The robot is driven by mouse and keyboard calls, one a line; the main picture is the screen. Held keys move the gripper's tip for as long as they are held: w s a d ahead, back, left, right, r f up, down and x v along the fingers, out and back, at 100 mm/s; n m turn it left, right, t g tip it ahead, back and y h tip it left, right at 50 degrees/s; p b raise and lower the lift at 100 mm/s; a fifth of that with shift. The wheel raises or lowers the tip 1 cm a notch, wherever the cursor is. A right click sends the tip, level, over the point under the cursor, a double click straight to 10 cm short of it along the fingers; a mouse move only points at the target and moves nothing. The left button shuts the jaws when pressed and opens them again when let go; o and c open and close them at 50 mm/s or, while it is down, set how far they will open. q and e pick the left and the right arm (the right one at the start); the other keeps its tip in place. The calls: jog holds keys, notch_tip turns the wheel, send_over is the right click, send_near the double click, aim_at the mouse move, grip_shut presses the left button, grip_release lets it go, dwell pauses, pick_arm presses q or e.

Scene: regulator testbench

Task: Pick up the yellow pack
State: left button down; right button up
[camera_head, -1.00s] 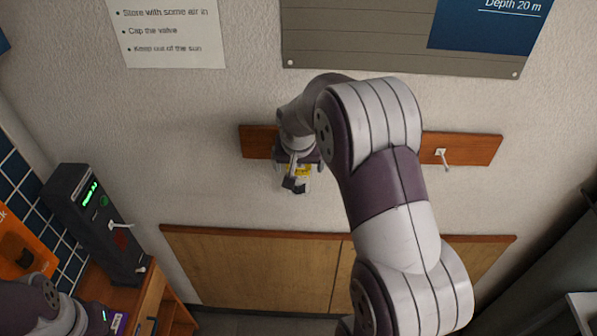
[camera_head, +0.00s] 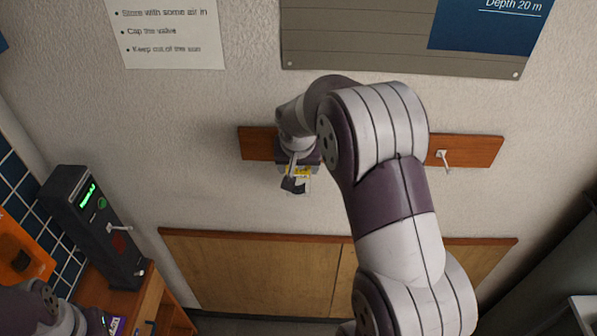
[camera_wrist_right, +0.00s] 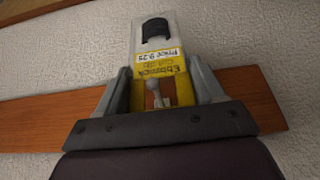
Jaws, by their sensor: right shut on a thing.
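The yellow pack (camera_wrist_right: 168,72) has a white upper part with a black patch and a printed label. It is at the board on the wall, with a metal peg or hook showing through its opening in the right wrist view. My right gripper (camera_wrist_right: 160,82) is shut on it, one finger at each side. In the head view the pack (camera_head: 302,172) is small and partly hidden by my right gripper (camera_head: 298,168). I cannot tell whether it still hangs on the peg. My left arm shows at the lower left, but its gripper is out of view.
The wooden board (camera_head: 470,149) carries an empty hook (camera_head: 443,157) to the right. A dark device with a green display (camera_head: 92,215) stands at the left, near an orange thing (camera_head: 22,255). Wood panels (camera_head: 255,270) line the lower wall.

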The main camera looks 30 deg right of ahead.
jog(key=s+a+b, duration=0.2)
jog(key=s+a, duration=0.2)
jog(key=s, duration=0.3)
jog(key=s+a+b, duration=0.3)
jog(key=s+a, duration=0.1)
jog(key=s, duration=0.4)
jog(key=shift+a, duration=0.35)
